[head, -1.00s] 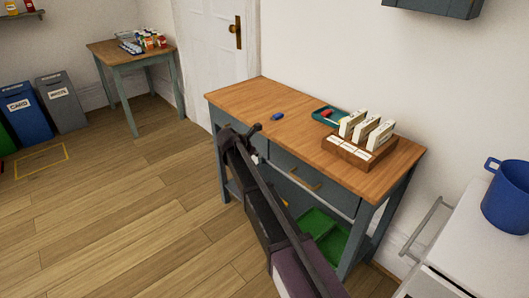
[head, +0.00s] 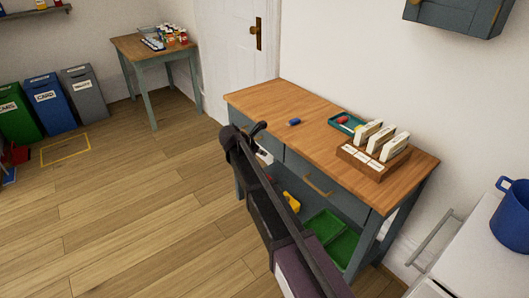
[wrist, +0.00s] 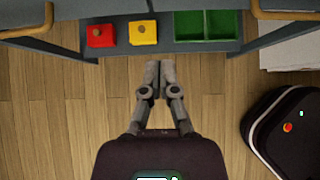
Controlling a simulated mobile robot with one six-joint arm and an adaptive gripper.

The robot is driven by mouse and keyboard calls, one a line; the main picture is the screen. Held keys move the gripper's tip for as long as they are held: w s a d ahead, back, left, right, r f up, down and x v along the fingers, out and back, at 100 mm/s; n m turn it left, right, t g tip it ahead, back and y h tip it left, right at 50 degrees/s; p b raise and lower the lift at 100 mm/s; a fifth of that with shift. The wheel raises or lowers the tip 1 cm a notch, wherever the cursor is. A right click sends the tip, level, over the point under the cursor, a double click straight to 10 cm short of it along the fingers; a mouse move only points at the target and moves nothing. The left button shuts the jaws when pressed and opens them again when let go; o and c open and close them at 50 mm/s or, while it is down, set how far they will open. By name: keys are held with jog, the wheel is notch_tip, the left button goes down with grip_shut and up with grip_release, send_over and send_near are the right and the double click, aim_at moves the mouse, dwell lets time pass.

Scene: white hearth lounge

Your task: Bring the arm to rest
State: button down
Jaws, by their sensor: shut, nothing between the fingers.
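My arm (head: 285,215) rises from the bottom of the head view and its upper part is in front of the wooden-topped table (head: 285,98). In the wrist view my gripper (wrist: 157,70) is shut and empty, its two fingers together over bare floor. The fingers point toward the table's low shelf, with a gap between them and the shelf edge. In the head view I cannot make out the fingers.
On the tabletop are a blue item (head: 294,122), a teal tray (head: 335,119) and a wooden card rack (head: 352,157).

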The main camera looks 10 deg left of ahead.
dwell(0.4)
jog(key=s+d+f+m+g+y, duration=0.1)
jog(key=s+d+m, duration=0.3)
jog(key=d, duration=0.3)
jog(key=s+d+f+m+g, duration=0.2)
jog(key=s+d+m, duration=0.1)
jog(key=d+m, duration=0.3)
jog(key=s+d+f+m+g+y, duration=0.1)
jog(key=s+d+m, duration=0.25)
jog(key=d, duration=0.45)
jog(key=s+d+f+m+g+y, duration=0.1)
jog(key=s+d+m+g+y, duration=0.25)
jog(key=s+d+m, duration=1)
notch_tip(320, 180, up, 17)
jog(key=s+a+p, duration=0.2)
jog(key=p, duration=1.5)
jog(key=shift+r+t+p, duration=0.15)
jog(key=shift+t+p, duration=0.2)
jog(key=shift+t, duration=0.1)
jog(key=shift+d+y, duration=0.1)
jog(key=shift+y, duration=0.15)
